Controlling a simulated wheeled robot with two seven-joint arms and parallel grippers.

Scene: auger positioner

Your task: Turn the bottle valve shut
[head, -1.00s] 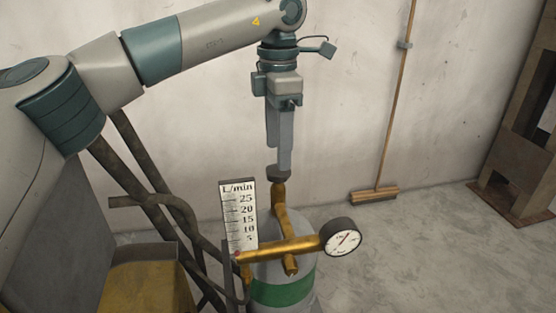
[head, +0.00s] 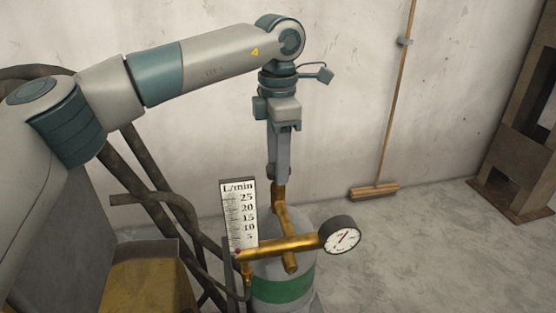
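The bottle (head: 302,270) is a grey cylinder with a green band, standing upright at the lower middle. A brass valve body (head: 279,208) rises from its top, with a brass cross pipe (head: 275,248) in front. My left gripper (head: 279,176) points straight down, its fingertips at the top of the valve. The valve's knob is mostly hidden by the fingers, and I cannot tell whether they grip it. My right gripper is out of view.
A round gauge (head: 340,235) sits at the right end of the pipe, and an L/min scale (head: 240,213) stands at its left. Dark bent tubes (head: 157,205) lie left.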

